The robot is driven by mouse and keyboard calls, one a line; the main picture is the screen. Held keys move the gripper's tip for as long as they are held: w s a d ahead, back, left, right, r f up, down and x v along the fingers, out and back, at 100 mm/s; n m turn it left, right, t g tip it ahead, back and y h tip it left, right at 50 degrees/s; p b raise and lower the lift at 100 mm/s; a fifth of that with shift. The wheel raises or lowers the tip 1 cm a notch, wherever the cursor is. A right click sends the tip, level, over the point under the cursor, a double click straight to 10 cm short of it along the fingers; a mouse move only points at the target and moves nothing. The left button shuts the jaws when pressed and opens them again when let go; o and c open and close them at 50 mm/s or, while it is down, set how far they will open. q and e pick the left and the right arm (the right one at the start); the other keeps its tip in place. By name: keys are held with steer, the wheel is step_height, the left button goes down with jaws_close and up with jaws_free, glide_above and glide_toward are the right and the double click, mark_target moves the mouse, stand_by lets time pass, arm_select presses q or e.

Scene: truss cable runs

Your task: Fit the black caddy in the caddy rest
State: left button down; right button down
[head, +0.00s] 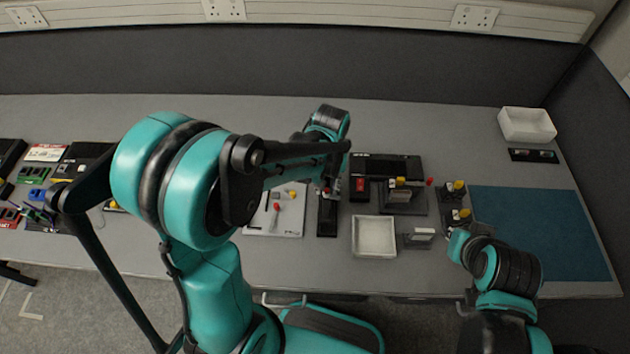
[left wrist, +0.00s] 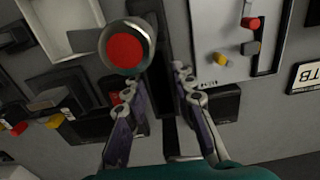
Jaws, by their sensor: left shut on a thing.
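My left gripper (head: 328,187) is over the middle of the bench, with its fingers pointing down. In the left wrist view its two fingers (left wrist: 158,84) close on a narrow dark part between them. This looks like part of the black caddy (head: 327,216), a long black body directly below the gripper in the head view. A red-topped round piece (left wrist: 127,48) stands up beside the fingertips and hides some of what lies below. I cannot tell whether the caddy is lifted, nor pick out the caddy rest. My right gripper (head: 459,240) is at the front right, its fingers unclear.
A white board (head: 262,222) with small coloured pieces lies left of the caddy, and a white tray (head: 374,237) lies right. A black unit with a red part (head: 360,187) and grey holders (head: 403,200) stand behind the tray. A blue mat (head: 545,235) leaves clear room at right.

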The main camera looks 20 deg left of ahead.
arm_select(q)
steer(key=shift+w+d+f, duration=0.2)
steer(key=shift+d+f, duration=0.05)
steer(key=shift+d, duration=0.1)
steer(key=shift+f, duration=0.15)
steer(key=shift+s+f+b, duration=0.1)
steer(key=shift+f+b, duration=0.4)
steer(key=shift+b, duration=0.05)
steer(key=shift+f+b, duration=1.15)
steer(key=shift+f, duration=0.35)
steer(key=shift+f, duration=0.15)
steer(key=shift+f+b, duration=0.45)
steer(key=shift+b, duration=0.2)
steer(key=shift+f+b, duration=0.35)
